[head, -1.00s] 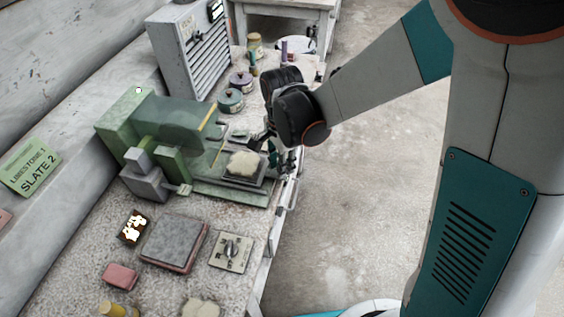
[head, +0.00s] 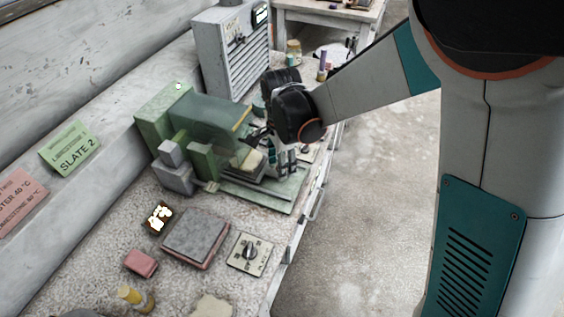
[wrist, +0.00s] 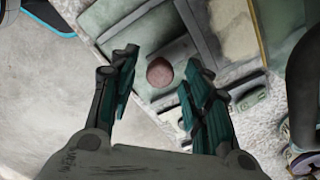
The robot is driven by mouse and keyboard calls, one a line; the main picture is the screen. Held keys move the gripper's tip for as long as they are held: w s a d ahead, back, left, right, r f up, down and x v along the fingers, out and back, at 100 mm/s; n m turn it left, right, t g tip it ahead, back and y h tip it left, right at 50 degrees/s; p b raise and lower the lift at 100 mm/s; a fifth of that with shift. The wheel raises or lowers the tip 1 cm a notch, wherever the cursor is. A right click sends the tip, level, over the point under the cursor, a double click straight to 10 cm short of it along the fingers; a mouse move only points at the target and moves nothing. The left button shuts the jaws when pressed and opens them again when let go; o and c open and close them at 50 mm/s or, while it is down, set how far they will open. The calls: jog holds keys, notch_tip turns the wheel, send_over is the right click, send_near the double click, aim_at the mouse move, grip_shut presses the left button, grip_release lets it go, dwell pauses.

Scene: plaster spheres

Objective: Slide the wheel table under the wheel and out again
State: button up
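The grey wheel table (head: 270,186) carries a cream stone slab (head: 250,160), whose left part is partly hidden by the wheel. The slab also shows in the wrist view (wrist: 234,26). My gripper (head: 275,156) is at the table's right end.
A grey slab (head: 197,237), a dial plate (head: 249,254), a pink block (head: 141,263) and a yellow-capped bottle (head: 134,297) lie at the front of the bench. A grey louvred cabinet (head: 232,50) stands behind. The floor (head: 375,220) right of the bench is clear.

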jog(key=shift+r, duration=0.1)
notch_tip(320, 180, up, 12)
dwell(0.6)
